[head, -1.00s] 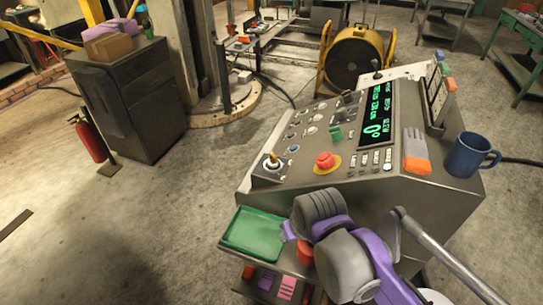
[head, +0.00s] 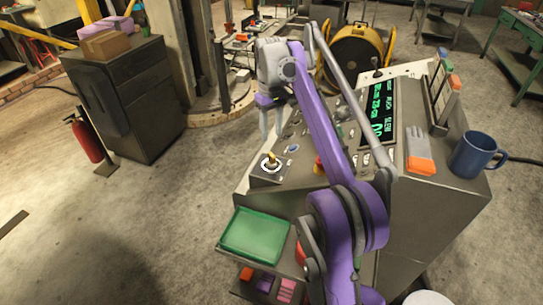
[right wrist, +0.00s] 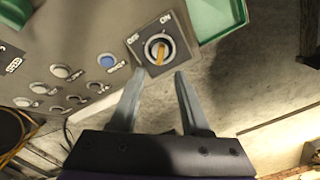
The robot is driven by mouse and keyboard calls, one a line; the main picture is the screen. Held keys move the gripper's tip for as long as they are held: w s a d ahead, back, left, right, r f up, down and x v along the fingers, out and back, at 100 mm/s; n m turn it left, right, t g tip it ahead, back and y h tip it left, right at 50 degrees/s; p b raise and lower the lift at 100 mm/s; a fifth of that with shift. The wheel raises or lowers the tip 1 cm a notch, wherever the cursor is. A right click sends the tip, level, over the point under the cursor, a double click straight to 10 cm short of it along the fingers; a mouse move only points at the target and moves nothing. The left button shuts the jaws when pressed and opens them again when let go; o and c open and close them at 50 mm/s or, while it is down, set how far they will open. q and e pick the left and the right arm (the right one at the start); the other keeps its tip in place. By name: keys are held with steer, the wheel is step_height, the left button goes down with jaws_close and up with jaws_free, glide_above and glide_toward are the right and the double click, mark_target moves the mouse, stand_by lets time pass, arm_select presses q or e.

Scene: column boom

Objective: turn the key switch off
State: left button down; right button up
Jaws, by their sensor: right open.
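The key switch (head: 271,163) sits on a dark square plate at the front left corner of the grey console. Its yellow key stands in a round silver collar. In the right wrist view the key switch (right wrist: 158,50) has OFF and ON lettering on its plate. The key lies roughly along the picture's vertical, slightly slanted; I cannot tell which mark it is set to. My right gripper (head: 272,132) is open and empty, above the key switch and apart from it. In the wrist view its fingertips (right wrist: 159,73) are spread just below the key. My left gripper is not in view.
A green tray (head: 254,236) is on the console's front shelf. A red stop button (head: 319,165) is partly behind my right arm. A blue button (right wrist: 106,62) and several knobs are near the switch. A blue mug (head: 471,156) and a glove (head: 420,160) are at the right.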

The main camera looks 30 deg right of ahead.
mark_target(271, 155)
step_height(271, 155, down, 10)
steer(key=shift+r+b, duration=0.1)
steer(key=shift+b, duration=0.7)
jaws_close()
